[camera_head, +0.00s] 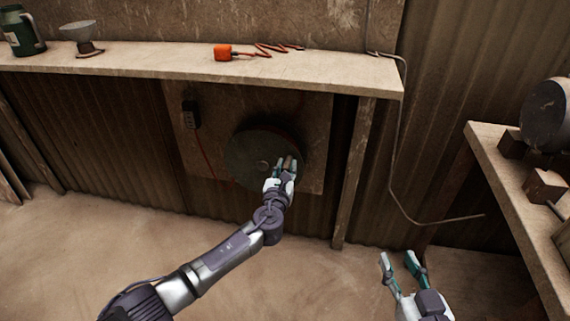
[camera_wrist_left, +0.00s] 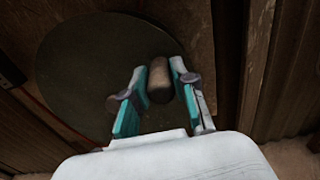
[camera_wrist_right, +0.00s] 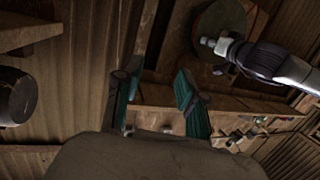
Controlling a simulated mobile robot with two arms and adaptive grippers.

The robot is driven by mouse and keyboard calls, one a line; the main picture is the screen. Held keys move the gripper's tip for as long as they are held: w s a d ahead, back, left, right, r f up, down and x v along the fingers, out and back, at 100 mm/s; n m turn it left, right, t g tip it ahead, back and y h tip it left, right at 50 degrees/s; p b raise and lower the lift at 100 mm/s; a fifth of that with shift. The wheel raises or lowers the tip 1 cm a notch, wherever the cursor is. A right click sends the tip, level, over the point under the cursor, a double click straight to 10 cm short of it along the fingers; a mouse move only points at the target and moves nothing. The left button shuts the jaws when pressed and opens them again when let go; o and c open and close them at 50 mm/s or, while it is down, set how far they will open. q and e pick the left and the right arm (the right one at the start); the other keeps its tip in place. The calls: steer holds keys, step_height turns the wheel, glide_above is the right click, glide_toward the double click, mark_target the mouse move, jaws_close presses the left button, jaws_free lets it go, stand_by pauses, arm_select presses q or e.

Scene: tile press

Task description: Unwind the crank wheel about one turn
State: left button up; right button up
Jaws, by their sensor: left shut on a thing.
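The crank wheel (camera_head: 245,153) is a dark round disc, upright on a board under the shelf. Its short brown handle (camera_wrist_left: 159,80) sticks out near the rim, at the wheel's right side in the head view. My left gripper (camera_head: 286,166) is at this handle, with one finger on each side of it, shut on it. The left wrist view shows the wheel face (camera_wrist_left: 85,70) behind the fingers. My right gripper (camera_head: 400,261) is open and empty, low at the right, away from the wheel. The wheel also shows in the right wrist view (camera_wrist_right: 225,18), beside my left arm.
A wooden post (camera_head: 354,170) stands right of the wheel. A workbench (camera_head: 510,190) is at the right.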

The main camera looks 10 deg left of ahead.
arm_select(q)
steer(key=shift+w+a+r+p, duration=0.15)
steer(key=shift+r+p, duration=0.25)
steer(key=shift+r, duration=0.25)
steer(key=shift+s+a+r+p, duration=0.1)
steer(key=shift+r+p, duration=0.3)
steer(key=shift+r, duration=0.2)
steer(key=shift+w+a+r+p, duration=0.1)
steer(key=shift+a+r+p, duration=0.6)
steer(key=shift+p, duration=0.1)
steer(key=a, duration=0.1)
steer(key=a+r+p, duration=0.1)
steer(key=a, duration=0.1)
steer(key=shift+w+r+p, duration=0.1)
steer(key=shift+r+p, duration=0.2)
steer(key=shift+p, duration=0.05)
steer(key=shift+a, duration=0.4)
steer(key=o, duration=0.8)
steer(key=shift+f, duration=0.1)
arm_select(e)
steer(key=s+d+f+g+h, duration=0.1)
steer(key=s+d+f+g, duration=0.2)
steer(key=s+f+g, duration=0.3)
steer(key=s+d+f+g+h, duration=0.2)
steer(key=s+f+g, duration=0.3)
steer(key=s, duration=0.4)
steer(key=shift+s+d+f+m+g, duration=0.3)
steer(key=shift+d+f+g, duration=0.1)
steer(key=shift+d+g, duration=0.2)
